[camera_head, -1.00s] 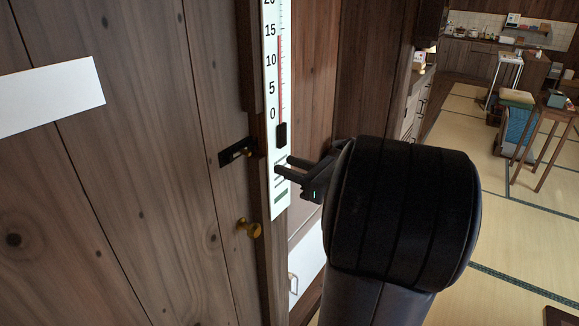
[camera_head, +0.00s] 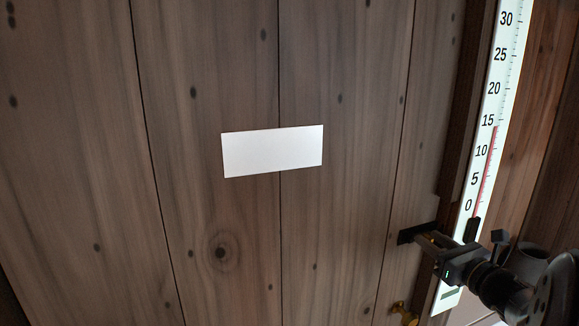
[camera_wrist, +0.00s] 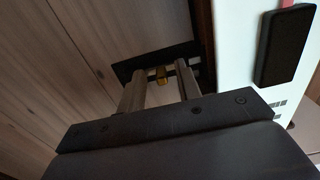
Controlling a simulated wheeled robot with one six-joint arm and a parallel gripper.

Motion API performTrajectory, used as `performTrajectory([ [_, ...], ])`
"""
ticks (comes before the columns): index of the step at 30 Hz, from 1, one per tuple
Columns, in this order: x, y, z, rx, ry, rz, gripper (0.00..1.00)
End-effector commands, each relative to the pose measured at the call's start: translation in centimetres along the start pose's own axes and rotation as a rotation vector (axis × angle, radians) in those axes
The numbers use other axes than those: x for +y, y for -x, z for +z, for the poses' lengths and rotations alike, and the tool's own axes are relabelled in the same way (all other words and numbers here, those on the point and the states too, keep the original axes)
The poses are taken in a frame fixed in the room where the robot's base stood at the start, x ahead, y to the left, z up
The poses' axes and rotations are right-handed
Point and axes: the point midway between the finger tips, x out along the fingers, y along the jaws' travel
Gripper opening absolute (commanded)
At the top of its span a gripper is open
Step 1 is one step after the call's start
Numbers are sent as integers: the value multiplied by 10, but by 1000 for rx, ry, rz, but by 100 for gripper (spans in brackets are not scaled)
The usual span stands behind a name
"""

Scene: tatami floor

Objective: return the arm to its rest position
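My gripper (camera_head: 434,246) is at the lower right in the head view, in front of the black latch plate (camera_head: 408,236) on the wooden door. In the wrist view its two fingers (camera_wrist: 159,76) are parallel and apart. A small brass latch knob (camera_wrist: 161,74) shows between the fingertips, with gaps visible on both sides. The black plate (camera_wrist: 128,70) lies behind it. Nothing is held. Part of my arm shows at the lower right of the head view, and its rest is out of frame.
A tall white thermometer (camera_head: 502,75) stands on the post right of the latch, close to my gripper. A brass doorknob (camera_head: 403,312) is below the latch. A blank white sign (camera_head: 272,151) is on the plank door (camera_head: 200,220), which fills the left.

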Motion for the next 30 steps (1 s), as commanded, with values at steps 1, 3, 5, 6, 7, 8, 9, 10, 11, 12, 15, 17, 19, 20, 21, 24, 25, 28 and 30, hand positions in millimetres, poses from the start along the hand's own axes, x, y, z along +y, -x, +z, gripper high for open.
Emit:
performTrajectory([
  [1,3,0,0,0,0,0,33],
  [3,4,0,0,0,0,0,33],
  [5,5,0,0,0,0,0,33],
  [6,5,0,0,0,0,0,33],
  [7,5,0,0,0,0,0,33],
  [8,5,0,0,0,0,0,33],
  [9,5,0,0,0,0,0,33],
  [10,5,0,0,0,0,0,33],
  [11,5,0,0,0,0,0,33],
  [12,4,1,0,0,0,0,33],
  [15,1,1,0,-1,0,-1,33],
  [17,-5,2,0,-1,0,-2,33],
  [19,-8,8,-1,-1,0,-3,33],
  [20,-8,13,-1,-1,1,-4,33],
  [21,-8,20,-1,-2,1,-5,33],
  [24,-8,39,-1,-2,3,-6,33],
  [25,-8,44,-1,-2,2,-6,33],
  [28,-8,62,-1,-1,1,-7,33],
  [30,-8,73,-1,-1,2,-6,33],
])
